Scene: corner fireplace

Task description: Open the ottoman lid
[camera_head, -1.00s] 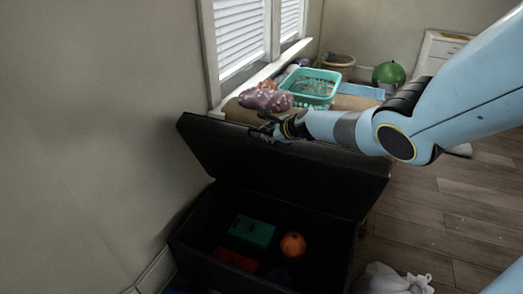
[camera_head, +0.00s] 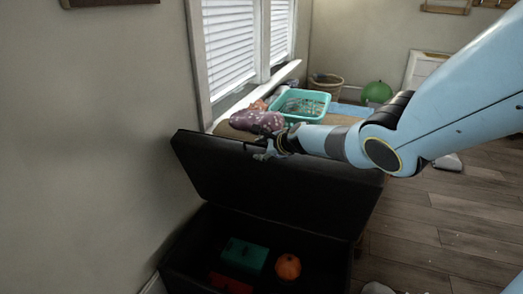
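The black ottoman stands against the wall, its lid (camera_head: 270,185) raised and tilted back above the open box (camera_head: 185,258). Inside the box lie a teal block (camera_head: 244,255), an orange ball-like thing (camera_head: 288,267) and a red block (camera_head: 229,284), partly cut off. My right gripper (camera_head: 262,149) is at the lid's upper edge, seemingly touching it. Its fingers are small and dark against the lid, so whether they are open or shut is unclear. My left gripper is not in view.
Behind the lid, a low surface (camera_head: 345,118) holds a turquoise basket (camera_head: 302,105) and a purple spotted thing (camera_head: 257,122). A green ball (camera_head: 377,92) and a woven basket (camera_head: 327,85) are farther back. The wooden floor (camera_head: 430,225) at right is mostly clear.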

